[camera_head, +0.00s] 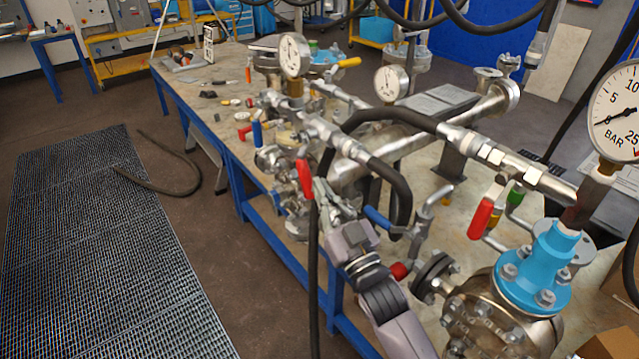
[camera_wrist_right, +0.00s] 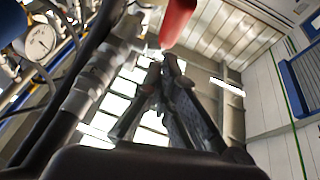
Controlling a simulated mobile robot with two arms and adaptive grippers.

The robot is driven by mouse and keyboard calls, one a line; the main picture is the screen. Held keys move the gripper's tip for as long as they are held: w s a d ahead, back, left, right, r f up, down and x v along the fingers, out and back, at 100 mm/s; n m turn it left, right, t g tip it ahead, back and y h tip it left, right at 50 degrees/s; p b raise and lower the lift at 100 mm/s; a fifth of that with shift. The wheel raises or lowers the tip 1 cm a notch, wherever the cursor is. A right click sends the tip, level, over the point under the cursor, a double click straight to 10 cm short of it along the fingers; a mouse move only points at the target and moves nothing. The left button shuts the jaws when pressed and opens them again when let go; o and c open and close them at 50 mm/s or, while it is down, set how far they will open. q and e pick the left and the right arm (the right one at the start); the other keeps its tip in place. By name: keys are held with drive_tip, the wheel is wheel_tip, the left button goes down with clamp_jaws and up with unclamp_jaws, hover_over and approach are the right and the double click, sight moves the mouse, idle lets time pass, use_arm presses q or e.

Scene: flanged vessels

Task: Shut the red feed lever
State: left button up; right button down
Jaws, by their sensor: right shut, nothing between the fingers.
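A red lever (camera_head: 304,178) stands upright on the pipework at the near edge of the bench. My right gripper (camera_head: 322,193) is close beside it, just below and to the right. In the right wrist view the red lever (camera_wrist_right: 177,20) hangs in at the top, just beyond the fingertips of the gripper (camera_wrist_right: 165,62). The fingers are together with nothing between them. I cannot tell whether they touch the lever. A second red lever (camera_head: 481,217) tilts on a valve further right. No label shows which is the feed lever. My left gripper is not in view.
A black hose (camera_head: 397,185) loops close to the right gripper. A blue lever (camera_head: 377,217) and a flanged vessel with a light-blue top (camera_head: 540,268) are to its right. Pressure gauges (camera_head: 391,83) rise behind. The floor by the metal grating (camera_head: 95,240) is mostly open.

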sight(310, 190)
drive_tip(key=shift+w+a+f, duration=0.2)
drive_tip(key=shift+w+f, duration=0.05)
drive_tip(key=shift+w, duration=0.25)
drive_tip(key=shift+w+a+f, duration=0.2)
drive_tip(key=shift+w, duration=0.25)
drive_tip(key=b, duration=0.3)
drive_tip(key=w+f+t+b, duration=0.1)
drive_tip(key=b, duration=0.2)
drive_tip(key=a+f+t+b, duration=0.1)
drive_tip(key=b, duration=0.2)
drive_tip(key=shift+w+f+m+y, duration=0.25)
drive_tip(key=shift+m+y, duration=0.05)
drive_tip(key=shift+w+a+f+b, duration=0.1)
drive_tip(key=shift+w+a+b, duration=0.15)
drive_tip(key=shift+b, duration=0.15)
drive_tip(key=shift+w+a+f, duration=0.2)
drive_tip(key=shift+w+a, duration=0.25)
drive_tip(key=shift+w, duration=0.15)
drive_tip(key=shift+s+d, duration=0.1)
